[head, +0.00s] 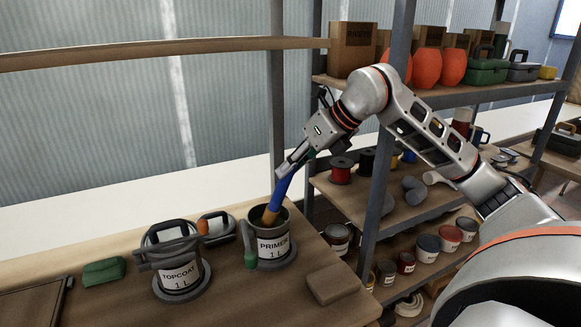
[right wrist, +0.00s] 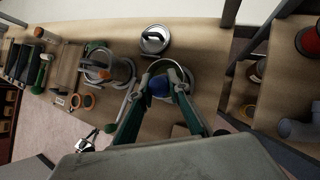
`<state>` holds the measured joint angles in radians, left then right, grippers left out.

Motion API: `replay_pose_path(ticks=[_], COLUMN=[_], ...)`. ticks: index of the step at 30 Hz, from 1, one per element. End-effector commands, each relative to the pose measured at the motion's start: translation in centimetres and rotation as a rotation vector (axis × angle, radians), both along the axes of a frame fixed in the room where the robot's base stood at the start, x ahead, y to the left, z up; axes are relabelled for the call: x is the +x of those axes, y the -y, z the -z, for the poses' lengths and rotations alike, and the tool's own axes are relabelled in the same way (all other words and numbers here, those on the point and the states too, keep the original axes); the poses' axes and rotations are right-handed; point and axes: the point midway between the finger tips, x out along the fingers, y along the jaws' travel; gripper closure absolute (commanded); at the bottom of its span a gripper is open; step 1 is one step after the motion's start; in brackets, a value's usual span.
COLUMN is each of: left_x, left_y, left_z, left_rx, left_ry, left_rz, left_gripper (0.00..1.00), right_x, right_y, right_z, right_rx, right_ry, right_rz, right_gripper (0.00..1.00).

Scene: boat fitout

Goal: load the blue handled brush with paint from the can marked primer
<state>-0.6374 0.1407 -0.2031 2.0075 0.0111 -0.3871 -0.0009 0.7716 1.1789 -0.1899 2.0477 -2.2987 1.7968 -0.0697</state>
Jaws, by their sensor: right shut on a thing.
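My right gripper (head: 288,168) is shut on the blue handled brush (head: 281,193), above the can marked primer (head: 272,247). The brush is tilted, with its tan lower end inside the mouth of the can; the tip is hidden by the rim. In the right wrist view the green fingers of the gripper (right wrist: 168,97) close around the blue handle (right wrist: 159,86), over the open can (right wrist: 189,75). A white and black part at the lower left of that view looks like my left gripper (right wrist: 88,141); its jaws are too small to read.
The topcoat can (head: 180,274) stands left of the primer can. A green-handled tool (head: 249,246) hangs at the primer can's left side. A green pad (head: 104,271) and a tan block (head: 332,284) lie on the bench. A shelf post (head: 376,205) stands close right.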

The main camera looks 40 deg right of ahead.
Motion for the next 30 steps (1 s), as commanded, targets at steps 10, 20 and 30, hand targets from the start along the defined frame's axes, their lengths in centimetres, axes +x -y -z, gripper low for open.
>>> replay_pose_path(ticks=[10,20,30], left_x=[-0.08,0.09,0.01], left_y=[-0.01,-0.05,-0.10], left_z=[0.35,0.53,0.83], left_rx=[0.000,0.001,0.002], left_ry=[-0.003,-0.002,-0.005], left_rz=[0.000,0.000,-0.001], left_gripper=[1.00,1.00,1.00], right_x=[0.00,0.00,-0.01], right_y=[0.02,0.01,0.01], right_z=[0.31,0.58,0.87], right_rx=[0.000,0.000,0.000], right_ry=[0.001,0.001,0.000], right_rz=[0.000,0.000,0.000], right_gripper=[1.00,1.00,1.00])
